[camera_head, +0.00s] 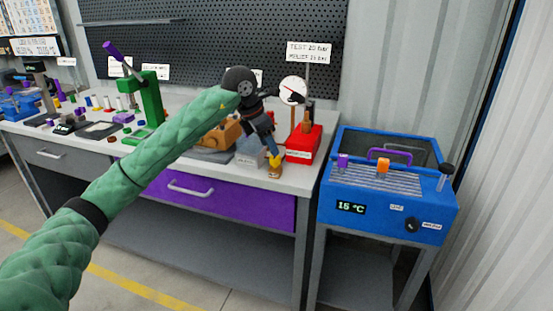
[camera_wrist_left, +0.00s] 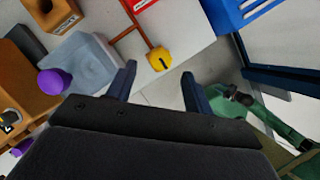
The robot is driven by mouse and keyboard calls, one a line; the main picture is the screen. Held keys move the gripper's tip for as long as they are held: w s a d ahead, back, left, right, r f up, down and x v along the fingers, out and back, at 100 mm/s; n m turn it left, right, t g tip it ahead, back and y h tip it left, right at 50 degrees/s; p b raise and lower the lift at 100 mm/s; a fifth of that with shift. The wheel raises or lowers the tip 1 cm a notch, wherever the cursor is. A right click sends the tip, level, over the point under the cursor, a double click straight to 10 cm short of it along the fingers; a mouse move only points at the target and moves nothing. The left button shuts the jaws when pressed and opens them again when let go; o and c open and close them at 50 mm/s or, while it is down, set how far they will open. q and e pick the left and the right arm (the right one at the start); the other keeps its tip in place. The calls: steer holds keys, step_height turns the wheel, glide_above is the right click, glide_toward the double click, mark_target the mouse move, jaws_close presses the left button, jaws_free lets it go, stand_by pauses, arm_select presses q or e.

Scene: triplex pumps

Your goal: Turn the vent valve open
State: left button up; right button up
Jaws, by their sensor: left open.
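The vent valve (camera_wrist_left: 160,59) is a yellow knob with a short black mark, at the end of a copper pipe (camera_wrist_left: 131,37) in the left wrist view. In the head view a small yellow patch of the valve (camera_head: 275,161) shows at the bench's front edge, partly hidden by my gripper. My left gripper (camera_head: 269,148) points down close to the valve. In the left wrist view its two blue fingers (camera_wrist_left: 158,88) are apart with nothing between them, and the knob appears just beyond their tips. The two are not visibly touching. My right gripper is not seen.
A red box (camera_head: 303,146) with a round gauge (camera_head: 293,90) above it stands just behind the valve. A grey block (camera_wrist_left: 80,68) with a purple knob (camera_wrist_left: 52,82) is beside it. A blue bath (camera_head: 390,205) reading 15 °C stands to the right. Floor lies open before the bench.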

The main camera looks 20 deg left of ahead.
mark_target(275, 162)
arm_select(q)
steer(key=shift+x, duration=3.1)
steer(key=c, duration=1)
